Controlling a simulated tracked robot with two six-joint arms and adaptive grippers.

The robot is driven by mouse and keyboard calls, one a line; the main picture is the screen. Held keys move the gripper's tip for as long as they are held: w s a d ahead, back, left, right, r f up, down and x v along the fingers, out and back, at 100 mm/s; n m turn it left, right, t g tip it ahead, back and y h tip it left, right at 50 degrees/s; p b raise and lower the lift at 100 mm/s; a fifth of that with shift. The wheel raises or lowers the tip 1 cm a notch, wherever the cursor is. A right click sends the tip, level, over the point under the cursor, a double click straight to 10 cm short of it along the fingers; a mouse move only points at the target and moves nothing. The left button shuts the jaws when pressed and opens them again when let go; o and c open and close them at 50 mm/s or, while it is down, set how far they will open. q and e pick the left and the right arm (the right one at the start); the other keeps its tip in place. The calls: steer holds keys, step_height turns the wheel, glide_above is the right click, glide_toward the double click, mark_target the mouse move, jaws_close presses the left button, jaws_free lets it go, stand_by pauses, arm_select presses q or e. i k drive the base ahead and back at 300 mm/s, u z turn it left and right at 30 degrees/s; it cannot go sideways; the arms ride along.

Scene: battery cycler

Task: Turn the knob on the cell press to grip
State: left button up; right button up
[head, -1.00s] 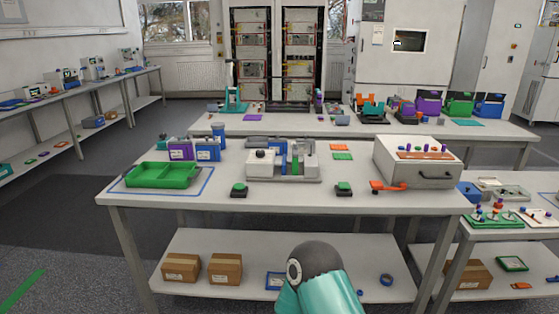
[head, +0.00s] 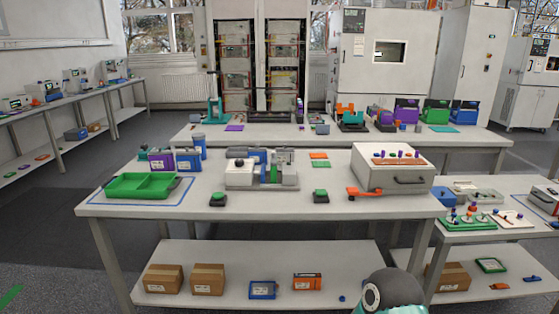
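The cell press (head: 262,168) stands on the near table, left of its middle. It is a grey base with white blocks, a blue part and a green part at its centre. A small dark knob shows on its white left block, but its setting is too small to read. Two small dark boxes with green tops, one at the left (head: 218,199) and one at the right (head: 321,197), lie in front of the press. Part of my own arm, grey and teal, shows at the bottom right. Neither gripper is in view.
The near table (head: 270,205) also holds a green tray (head: 142,186), blue and purple boxes at the back left, and a white drawer unit (head: 393,169) at the right. An orange tool (head: 365,192) lies before the drawer unit. The table's front middle is clear.

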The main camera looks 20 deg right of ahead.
mark_target(239, 163)
steer(key=z, duration=0.25)
steer(key=i, duration=1)
steer(key=u, duration=0.05)
